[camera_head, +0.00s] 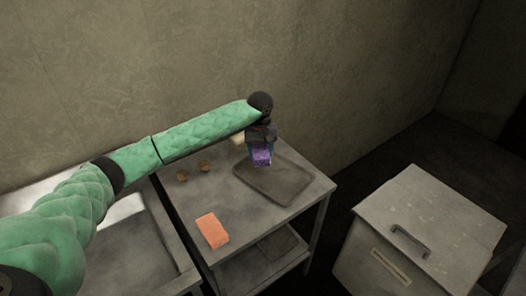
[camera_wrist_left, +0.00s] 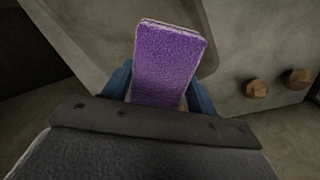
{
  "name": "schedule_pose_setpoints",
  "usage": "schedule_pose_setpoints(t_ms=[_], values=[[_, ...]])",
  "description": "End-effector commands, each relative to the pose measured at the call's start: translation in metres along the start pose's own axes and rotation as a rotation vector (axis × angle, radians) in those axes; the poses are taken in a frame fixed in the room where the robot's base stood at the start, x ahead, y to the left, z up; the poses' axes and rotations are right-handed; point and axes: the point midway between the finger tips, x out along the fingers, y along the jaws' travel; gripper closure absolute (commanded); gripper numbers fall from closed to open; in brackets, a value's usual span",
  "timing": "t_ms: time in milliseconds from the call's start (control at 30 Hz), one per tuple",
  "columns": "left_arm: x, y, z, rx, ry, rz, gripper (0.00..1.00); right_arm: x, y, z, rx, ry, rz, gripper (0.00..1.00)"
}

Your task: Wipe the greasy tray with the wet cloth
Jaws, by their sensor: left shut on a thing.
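My left gripper (camera_head: 262,146) is over the back left part of the grey tray (camera_head: 285,188) on the metal table. It is shut on a purple cloth (camera_head: 262,158), a flat block-like piece. In the left wrist view the cloth (camera_wrist_left: 168,58) sticks out from between the blue fingers of the left gripper (camera_wrist_left: 160,88). The tray (camera_wrist_left: 110,30) lies beyond it there. I cannot tell whether the cloth touches the tray. My right gripper is not in view.
An orange block (camera_head: 212,231) lies near the front of the table (camera_head: 240,262). Small brown nut-like pieces (camera_head: 205,166) lie left of the tray. A grey cabinet with a handle (camera_head: 425,215) stands to the right, apart from the table. A wall rises behind.

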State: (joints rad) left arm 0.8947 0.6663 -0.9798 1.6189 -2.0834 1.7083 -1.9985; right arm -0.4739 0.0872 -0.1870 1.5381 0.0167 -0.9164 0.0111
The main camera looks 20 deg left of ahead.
Motion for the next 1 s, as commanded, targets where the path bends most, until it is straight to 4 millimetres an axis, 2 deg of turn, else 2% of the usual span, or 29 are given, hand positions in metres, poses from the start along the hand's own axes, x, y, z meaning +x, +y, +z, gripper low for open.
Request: schedule_pose_setpoints(t_ms=[267,733,1000], values=[[0.012,0.000,0.001,-0.004,-0.001,0.000,0.60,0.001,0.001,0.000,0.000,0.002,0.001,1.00],[0.053,0.000,0.001,-0.003,-0.001,0.000,0.60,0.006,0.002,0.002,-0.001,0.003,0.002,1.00],[0.059,0.001,0.001,-0.002,0.000,0.001,0.60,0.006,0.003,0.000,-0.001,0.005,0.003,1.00]])
